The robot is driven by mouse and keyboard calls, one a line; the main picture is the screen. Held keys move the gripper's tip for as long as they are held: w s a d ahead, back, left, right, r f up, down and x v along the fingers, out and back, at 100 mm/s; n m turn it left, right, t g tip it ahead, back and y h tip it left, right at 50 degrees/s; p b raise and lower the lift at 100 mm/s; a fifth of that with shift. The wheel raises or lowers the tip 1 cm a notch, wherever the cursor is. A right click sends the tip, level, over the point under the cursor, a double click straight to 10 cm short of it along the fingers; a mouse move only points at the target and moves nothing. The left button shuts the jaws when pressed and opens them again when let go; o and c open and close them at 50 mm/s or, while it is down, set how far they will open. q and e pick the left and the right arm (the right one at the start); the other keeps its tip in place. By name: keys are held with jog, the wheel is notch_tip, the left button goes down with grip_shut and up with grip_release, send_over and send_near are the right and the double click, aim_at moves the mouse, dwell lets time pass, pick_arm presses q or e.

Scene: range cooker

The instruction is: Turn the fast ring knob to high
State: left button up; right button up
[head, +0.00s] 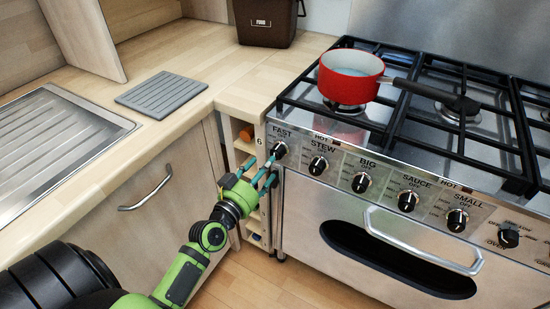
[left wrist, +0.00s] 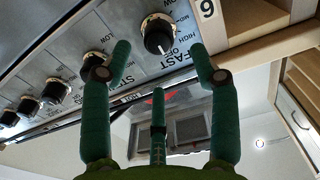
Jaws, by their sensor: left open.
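The fast ring knob (head: 280,151) is a black knob with a metal collar, at the left end of the cooker's front panel under the word FAST. It also shows in the left wrist view (left wrist: 158,35), where its white mark points toward the OFF lettering. My left gripper (head: 264,168) is green with teal fingers and is just left of and below the knob in the head view. In the left wrist view its fingers (left wrist: 163,62) are spread and empty, with the knob between and beyond the tips. Contact cannot be told. My right gripper is not in view.
More knobs, stew (head: 318,166), big, sauce and small, run to the right. A red pan (head: 350,82) stands on the front left burner, handle to the right. An oven handle (head: 420,243) juts out below. A narrow shelf unit (head: 242,146) is left of the cooker.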

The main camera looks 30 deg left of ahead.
aim_at(275, 155)
pick_arm(q)
jog(key=w, duration=0.6)
jog(key=shift+w, duration=0.25)
jog(key=c, duration=1.1)
